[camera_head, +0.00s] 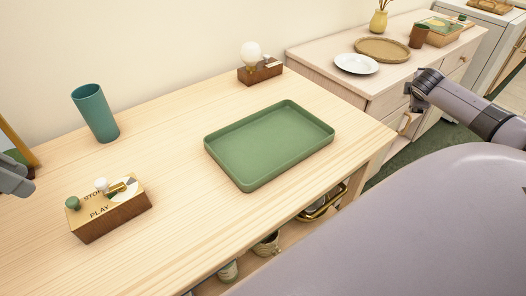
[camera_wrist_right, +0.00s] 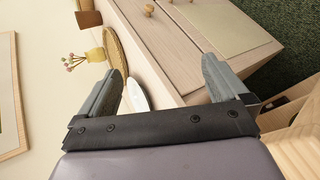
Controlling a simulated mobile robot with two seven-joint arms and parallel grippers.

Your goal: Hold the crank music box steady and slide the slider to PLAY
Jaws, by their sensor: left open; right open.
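The crank music box (camera_head: 116,215), a wooden block with a pale top lettered STOP and PLAY, sits on the table at the left in the head view. A green knob (camera_head: 73,203) is at its left end, and a white knob (camera_head: 101,184) stands near STOP beside a brass-coloured part. I cannot tell which is the slider. My left gripper (camera_head: 14,178) is open at the left edge, partly cut off, apart from the box. My right gripper (camera_head: 415,98) is far right, away from the box; the right wrist view shows it open and empty (camera_wrist_right: 163,78).
A green tray (camera_head: 243,184) lies mid-table. A teal cup (camera_head: 95,112) stands behind the box, and a wooden block with a white globe (camera_head: 260,74) is at the back. A cabinet (camera_head: 385,93) with a white plate (camera_head: 356,64) stands right. Table around the box's front is clear.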

